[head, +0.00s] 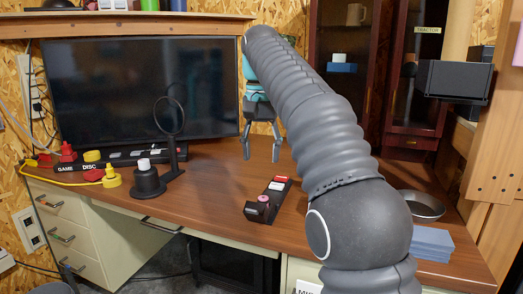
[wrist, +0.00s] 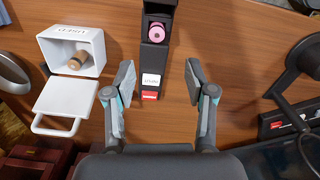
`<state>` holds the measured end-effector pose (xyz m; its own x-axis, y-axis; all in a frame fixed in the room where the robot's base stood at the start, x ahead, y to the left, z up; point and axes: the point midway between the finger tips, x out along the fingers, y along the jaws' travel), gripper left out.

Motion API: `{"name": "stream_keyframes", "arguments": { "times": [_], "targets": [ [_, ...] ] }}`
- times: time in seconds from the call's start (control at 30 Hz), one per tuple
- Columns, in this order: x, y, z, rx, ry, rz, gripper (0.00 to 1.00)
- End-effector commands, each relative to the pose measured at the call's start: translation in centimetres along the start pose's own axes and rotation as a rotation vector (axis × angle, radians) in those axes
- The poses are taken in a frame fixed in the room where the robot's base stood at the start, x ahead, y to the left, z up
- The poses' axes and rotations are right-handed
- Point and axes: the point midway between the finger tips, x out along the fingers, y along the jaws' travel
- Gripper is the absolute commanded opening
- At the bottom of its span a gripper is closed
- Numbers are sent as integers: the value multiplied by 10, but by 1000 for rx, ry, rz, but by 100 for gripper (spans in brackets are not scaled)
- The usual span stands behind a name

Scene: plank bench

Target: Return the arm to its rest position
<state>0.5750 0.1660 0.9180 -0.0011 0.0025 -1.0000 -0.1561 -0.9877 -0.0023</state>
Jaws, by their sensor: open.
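My gripper (head: 262,140) hangs over the desk in the head view, at the end of my raised arm. Its fingers are apart with nothing between them. In the wrist view the open gripper (wrist: 158,78) is above a narrow black holder (wrist: 155,55), with one finger to each side. A pink spool-shaped piece (wrist: 156,32) sits in the holder. The holder (head: 262,211) also shows in the head view, below and right of the gripper, with the pink piece (head: 263,198) at its near end.
A white open box (wrist: 87,48) with a brown piece (wrist: 77,62) inside stands left in the wrist view; my arm hides it in the head view. A black ring stand (head: 170,150), monitor (head: 140,90), grey bowl (head: 421,207) and blue stack (head: 431,243) surround the desk's clear middle.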

Motion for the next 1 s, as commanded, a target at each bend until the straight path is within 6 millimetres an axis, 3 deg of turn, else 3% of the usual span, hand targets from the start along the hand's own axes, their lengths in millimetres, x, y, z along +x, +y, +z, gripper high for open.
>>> {"name": "stream_keyframes", "arguments": {
  "times": [0.33, 0.47, 0.77, 1.0],
  "targets": [
    [-1, 1, 0, 0, 1, -1, 55],
    [-3, 9, 5, -4, 15, -7, 55],
    [4, 66, 45, -36, 118, -45, 55],
    [34, 112, 92, -66, 216, -64, 55]
  ]
}}
